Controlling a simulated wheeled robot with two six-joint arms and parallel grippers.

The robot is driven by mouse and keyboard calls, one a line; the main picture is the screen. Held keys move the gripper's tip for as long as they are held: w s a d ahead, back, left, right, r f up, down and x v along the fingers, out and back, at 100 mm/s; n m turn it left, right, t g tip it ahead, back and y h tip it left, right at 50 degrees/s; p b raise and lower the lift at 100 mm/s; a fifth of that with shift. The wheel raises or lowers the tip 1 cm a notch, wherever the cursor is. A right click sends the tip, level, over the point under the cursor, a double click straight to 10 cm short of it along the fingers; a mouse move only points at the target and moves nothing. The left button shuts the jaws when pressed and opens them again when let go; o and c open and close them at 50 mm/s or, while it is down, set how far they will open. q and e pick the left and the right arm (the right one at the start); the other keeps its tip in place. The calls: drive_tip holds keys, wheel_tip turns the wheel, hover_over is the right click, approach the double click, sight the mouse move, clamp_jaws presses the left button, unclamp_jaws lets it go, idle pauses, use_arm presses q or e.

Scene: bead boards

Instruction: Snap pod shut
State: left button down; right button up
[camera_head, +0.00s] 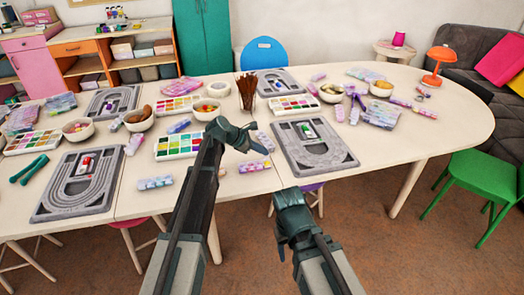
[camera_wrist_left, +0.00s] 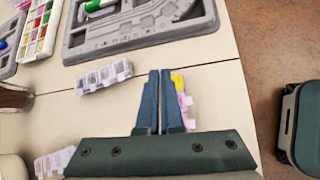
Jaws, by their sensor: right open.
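Several small segmented pods lie on the table. One multicoloured pod (camera_head: 254,166) lies just below my left gripper (camera_head: 262,149) in the head view. In the left wrist view, a coloured pod (camera_wrist_left: 182,88) shows partly behind the fingers of my left gripper (camera_wrist_left: 161,74). These fingers are close together, with nothing seen between them. A pale pod (camera_head: 264,141) lies beside the board and shows again in the wrist view (camera_wrist_left: 103,77). Whether the pods' lids are raised is too small to tell. My right gripper (camera_head: 281,250) is open, in front of the table edge.
A grey bead board (camera_head: 330,160) with a green-and-white item lies right of my left gripper. A white bead tray (camera_head: 160,148), bowls (camera_head: 206,115) and a brown cup of sticks (camera_head: 247,98) stand around. The tabletop is bare at the front right (camera_head: 400,145).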

use_arm(q)
drive_tip(key=shift+s+d+f+m+t+b, duration=0.1)
drive_tip(key=shift+s+f+m+t+b, duration=0.25)
drive_tip(key=shift+s, duration=0.25)
drive_tip(key=shift+s+d+f+m+t+y+b, duration=0.15)
drive_tip(key=shift+s+m+t+b, duration=0.1)
drive_tip(key=shift+t+b, duration=0.25)
drive_tip(key=shift+s+f+m+t+y+b, duration=0.15)
drive_tip(key=shift+s+m+t+b, duration=0.1)
drive_tip(key=shift+t+b, duration=0.25)
drive_tip(key=shift+s+d+f+m+t+b, duration=0.1)
drive_tip(key=shift+s+f+m+t+b, duration=0.2)
drive_tip(key=shift+t+b, duration=0.5)
drive_tip(key=shift+s+d+r+m+t+b, duration=0.1)
drive_tip(key=shift+m+t+b, duration=0.15)
drive_tip(key=shift+b, duration=0.4)
drive_tip(key=c, duration=1.1)
unclamp_jaws()
drive_tip(key=shift+o, duration=0.2)
